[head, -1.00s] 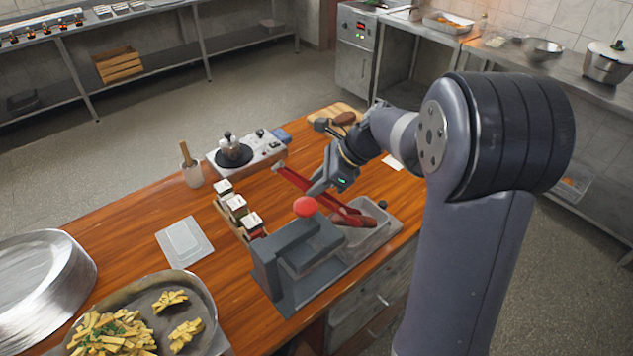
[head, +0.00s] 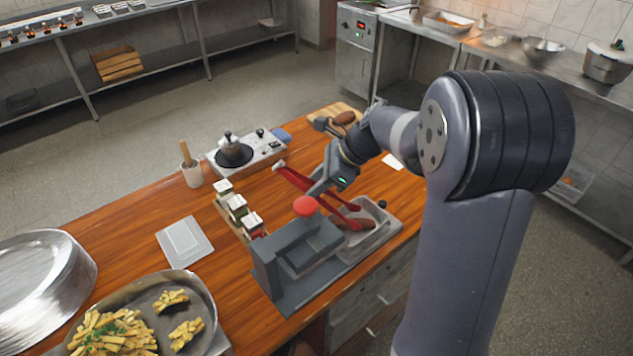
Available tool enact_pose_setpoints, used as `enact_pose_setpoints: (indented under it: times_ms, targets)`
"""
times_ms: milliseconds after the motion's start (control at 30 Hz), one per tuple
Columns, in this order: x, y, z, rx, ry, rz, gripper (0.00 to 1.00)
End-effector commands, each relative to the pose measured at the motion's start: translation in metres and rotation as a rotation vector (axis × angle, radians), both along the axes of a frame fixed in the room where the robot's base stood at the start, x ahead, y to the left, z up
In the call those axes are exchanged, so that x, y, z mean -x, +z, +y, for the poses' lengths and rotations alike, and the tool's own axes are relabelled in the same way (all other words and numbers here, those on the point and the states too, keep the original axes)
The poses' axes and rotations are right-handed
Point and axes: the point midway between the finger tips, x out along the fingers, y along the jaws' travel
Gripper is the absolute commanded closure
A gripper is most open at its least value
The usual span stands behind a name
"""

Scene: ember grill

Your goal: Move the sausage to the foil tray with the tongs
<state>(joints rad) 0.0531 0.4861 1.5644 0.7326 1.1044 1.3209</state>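My gripper (head: 318,186) is around the middle of the red tongs (head: 296,180) and appears to hold them; its fingertips are partly hidden. The tongs slope down to the right, with their jaws spread apart over a shallow silvery tray (head: 380,232), which seems to be the foil tray. A dark reddish-brown piece, seemingly the sausage (head: 352,224), lies in this tray at its left part, beside and partly under the tong ends. I cannot tell whether the tongs touch it.
A grey press-like device with a red knob (head: 305,206) stands left of the tray. Spice boxes (head: 238,208), a burner (head: 234,155) with a pot and a plate of fries (head: 110,328) are further left. A wooden board (head: 343,109) lies behind my gripper. Bare wood shows at mid-left.

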Motion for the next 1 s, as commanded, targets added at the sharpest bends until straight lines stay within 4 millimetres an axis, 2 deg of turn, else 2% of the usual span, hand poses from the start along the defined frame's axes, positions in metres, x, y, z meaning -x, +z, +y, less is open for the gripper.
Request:
enact_pose_setpoints:
  times_ms: [133,600,733,1000]
  targets:
    - [0.000,0.029,0.000,0.000,0.000,-0.001,0.70]
    - [-0.001,0.090,0.000,0.001,0.001,-0.004,0.70]
    - [0.000,0.098,0.000,0.000,0.001,-0.001,0.70]
    - [0.000,0.098,0.000,0.000,0.000,0.000,0.70]
